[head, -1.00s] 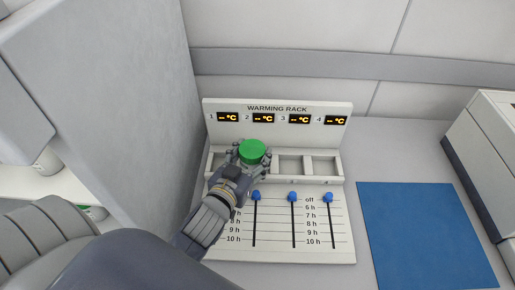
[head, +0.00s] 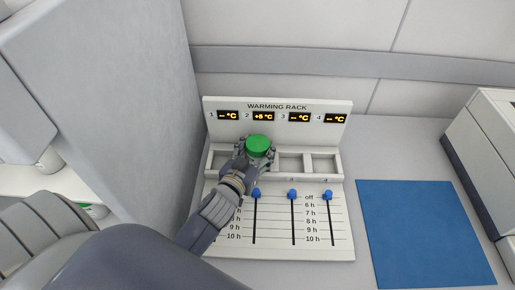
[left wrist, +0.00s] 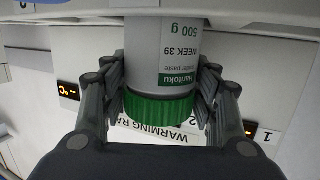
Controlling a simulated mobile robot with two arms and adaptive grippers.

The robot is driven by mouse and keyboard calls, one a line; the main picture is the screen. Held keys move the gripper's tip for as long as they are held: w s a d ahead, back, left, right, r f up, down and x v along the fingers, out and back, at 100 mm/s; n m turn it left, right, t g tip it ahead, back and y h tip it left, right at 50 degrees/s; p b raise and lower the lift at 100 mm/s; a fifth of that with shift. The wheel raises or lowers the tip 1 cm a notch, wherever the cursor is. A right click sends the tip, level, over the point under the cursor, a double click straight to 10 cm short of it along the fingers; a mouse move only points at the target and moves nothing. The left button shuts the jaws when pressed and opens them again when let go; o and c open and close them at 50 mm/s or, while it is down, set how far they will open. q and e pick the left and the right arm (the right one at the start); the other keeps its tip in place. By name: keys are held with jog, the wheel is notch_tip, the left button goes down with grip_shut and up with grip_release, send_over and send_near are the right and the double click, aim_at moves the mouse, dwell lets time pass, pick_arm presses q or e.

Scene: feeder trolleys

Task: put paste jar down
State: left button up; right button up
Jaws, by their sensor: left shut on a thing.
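The paste jar has a green lid (head: 258,146) and shows at the second place of the warming rack (head: 278,123). The left wrist view shows its white body (left wrist: 160,52) with a label reading "500 g" and "WEEK 39". My left gripper (head: 255,158) is shut around the jar, with fingers on both sides of it. The number 2 display (head: 263,116) reads +5 °C; the other displays show dashes. The jar's base is hidden in the head view. My right gripper is not in view.
Blue slider knobs (head: 292,194) stand in front of the slots. The third and fourth slots (head: 321,163) look empty. A blue mat (head: 426,235) lies to the right, clear. A grey wall panel (head: 120,100) rises close on the left.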

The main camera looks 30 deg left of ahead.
pick_arm(q)
jog(key=o, duration=1.5)
jog(key=shift+f, duration=0.1)
jog(key=shift+o, duration=0.2)
jog(key=b+v, duration=0.1)
jog(key=v, duration=1.1)
